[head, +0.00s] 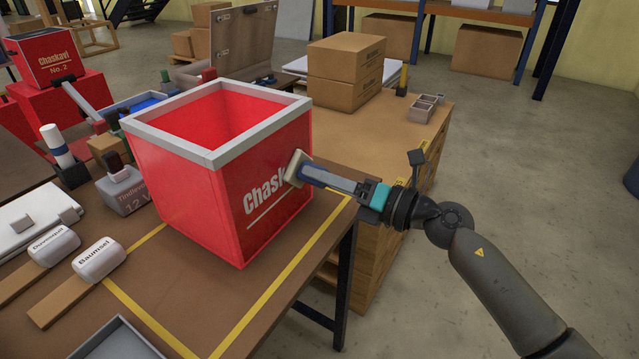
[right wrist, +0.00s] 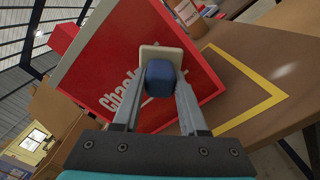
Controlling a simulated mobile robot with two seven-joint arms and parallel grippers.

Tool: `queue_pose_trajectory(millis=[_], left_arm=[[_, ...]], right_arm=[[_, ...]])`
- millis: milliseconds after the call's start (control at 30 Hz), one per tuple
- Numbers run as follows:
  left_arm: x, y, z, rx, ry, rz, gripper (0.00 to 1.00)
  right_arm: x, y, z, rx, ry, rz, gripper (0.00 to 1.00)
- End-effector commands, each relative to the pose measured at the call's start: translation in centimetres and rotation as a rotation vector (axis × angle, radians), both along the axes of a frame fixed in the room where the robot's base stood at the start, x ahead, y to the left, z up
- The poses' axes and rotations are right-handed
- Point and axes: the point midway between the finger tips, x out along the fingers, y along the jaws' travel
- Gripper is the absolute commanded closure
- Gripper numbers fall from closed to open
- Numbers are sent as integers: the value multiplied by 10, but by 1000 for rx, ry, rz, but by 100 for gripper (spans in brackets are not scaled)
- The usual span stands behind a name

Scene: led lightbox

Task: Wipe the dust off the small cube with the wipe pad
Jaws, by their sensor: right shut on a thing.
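My right gripper (head: 318,175) is shut on the blue handle (right wrist: 160,77) of the wipe pad. The beige pad (head: 295,165) faces the right side of the large open-topped red cube (head: 190,185), over its "Chaskavi" lettering; it also shows in the right wrist view (right wrist: 161,52). The pad is at or very close to that face; I cannot tell if it touches. A smaller red cube marked "No. 2" (head: 48,62) stands at the far left, away from the pad. No dust can be made out clearly. My left gripper is not in view.
The large cube stands inside a yellow line (head: 270,300) on the brown table (head: 215,290). Two labelled handled tools (head: 97,258) and a grey tray (head: 115,345) lie at the front left. Cardboard boxes (head: 345,70) stand behind. The floor to the right is clear.

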Motion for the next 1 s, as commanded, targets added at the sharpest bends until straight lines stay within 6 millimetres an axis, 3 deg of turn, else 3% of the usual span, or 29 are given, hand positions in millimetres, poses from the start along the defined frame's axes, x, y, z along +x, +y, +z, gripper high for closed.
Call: queue_pose_trajectory(millis=[400, 700, 1000], left_arm=[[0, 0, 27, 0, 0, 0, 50], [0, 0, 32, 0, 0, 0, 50], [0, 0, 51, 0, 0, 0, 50]], right_arm=[[-25, 19, 4, 3, -1, 4, 100], [-32, 24, 2, 2, -2, 3, 100], [-51, 39, 4, 4, 0, 4, 100]])
